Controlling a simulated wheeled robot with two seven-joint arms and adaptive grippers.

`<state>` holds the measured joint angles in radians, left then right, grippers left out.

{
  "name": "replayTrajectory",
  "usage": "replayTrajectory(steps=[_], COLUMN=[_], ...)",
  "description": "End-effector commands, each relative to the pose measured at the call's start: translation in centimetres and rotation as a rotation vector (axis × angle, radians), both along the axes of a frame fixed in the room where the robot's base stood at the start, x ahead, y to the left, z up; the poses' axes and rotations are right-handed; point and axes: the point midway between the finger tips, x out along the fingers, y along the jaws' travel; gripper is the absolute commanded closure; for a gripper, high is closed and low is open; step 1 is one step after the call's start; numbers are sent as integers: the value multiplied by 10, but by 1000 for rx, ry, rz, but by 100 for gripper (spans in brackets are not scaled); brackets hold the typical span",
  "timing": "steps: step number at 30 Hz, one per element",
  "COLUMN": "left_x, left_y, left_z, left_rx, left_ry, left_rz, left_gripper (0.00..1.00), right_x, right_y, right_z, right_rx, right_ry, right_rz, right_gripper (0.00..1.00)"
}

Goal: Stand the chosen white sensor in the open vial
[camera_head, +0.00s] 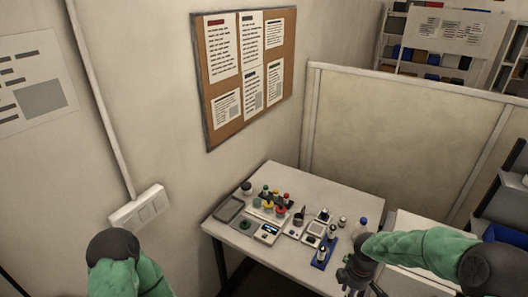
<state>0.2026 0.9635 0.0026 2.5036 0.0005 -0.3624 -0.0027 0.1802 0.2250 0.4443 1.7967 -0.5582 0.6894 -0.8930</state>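The white sensor and the open vial are too small here to tell for certain. A blue rack (326,251) near the table's front right holds small upright pieces with pale and dark parts; they may include the sensor or vial. My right gripper (360,282) is dark and comes in from the right, just right of the rack and near the table's front edge. Its fingertips are partly cut off at the bottom, so its opening and any held thing are unclear. My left arm shows at the lower left, but its gripper is not visible.
The pale table (290,266) stands against the wall and a partition (400,130).

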Motion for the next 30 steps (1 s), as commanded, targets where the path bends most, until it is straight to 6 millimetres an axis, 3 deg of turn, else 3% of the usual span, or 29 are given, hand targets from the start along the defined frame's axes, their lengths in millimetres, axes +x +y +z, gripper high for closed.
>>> replayTrajectory(steps=[13,30], left_x=[0,0], left_y=[0,0], left_z=[-48,-156], left_rx=[0,0], left_ry=[0,0], left_rz=[0,0], left_gripper=[57,57], right_x=[2,3], right_y=[20,68], right_z=[-46,-151], right_rx=[1,1], right_ry=[0,1], right_rz=[-227,-812], right_gripper=[100,100])
